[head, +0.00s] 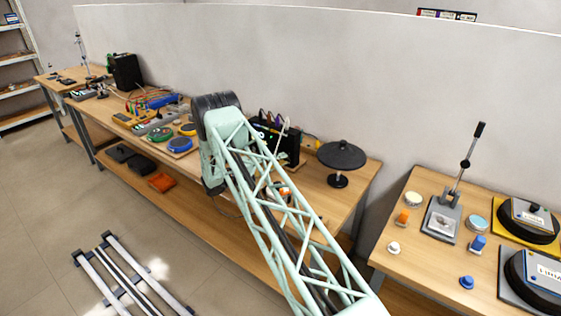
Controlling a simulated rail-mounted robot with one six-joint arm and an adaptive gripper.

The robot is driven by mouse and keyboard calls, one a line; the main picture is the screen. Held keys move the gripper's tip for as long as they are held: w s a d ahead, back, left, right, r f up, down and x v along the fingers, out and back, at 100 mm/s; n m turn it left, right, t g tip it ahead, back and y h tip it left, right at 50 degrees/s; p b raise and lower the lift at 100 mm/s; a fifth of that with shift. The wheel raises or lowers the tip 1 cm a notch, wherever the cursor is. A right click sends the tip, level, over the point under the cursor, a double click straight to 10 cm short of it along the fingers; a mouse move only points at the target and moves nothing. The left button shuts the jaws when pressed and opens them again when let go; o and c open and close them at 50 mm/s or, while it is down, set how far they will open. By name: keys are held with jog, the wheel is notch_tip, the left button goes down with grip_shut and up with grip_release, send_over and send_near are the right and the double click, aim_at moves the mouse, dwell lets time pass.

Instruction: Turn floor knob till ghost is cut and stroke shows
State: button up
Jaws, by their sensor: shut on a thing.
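My arm's pale green lattice link crosses the middle of the head view and hides much of the bench behind it. My gripper cannot be made out; the arm bends at a dark joint and its far end is hidden behind the link. A black box-like instrument (291,149) stands on the middle bench, partly covered by my arm. No floor knob can be identified, and no ghost or stroke can be read on a display. A small orange and white item (285,191) shows through the lattice near the bench's front.
A dark disc on a stand (341,155) is right of the instrument. Coloured round pads (180,144) and meters lie left. The right bench (403,265) holds a lever press (442,220), knobs and black round units. A white partition (330,75) stands behind; floor rails (130,275) lie front left.

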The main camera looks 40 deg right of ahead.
jog(key=o, duration=0.8)
jog(key=shift+o, duration=0.2)
jog(key=shift+a, duration=0.15)
jog(key=shift+w+a, duration=0.3)
jog(key=shift+a, duration=1.65)
jog(key=shift+w+a, duration=0.25)
jog(key=shift+a, duration=1.65)
jog(key=shift+w+a, duration=0.3)
jog(key=shift+a, duration=1.65)
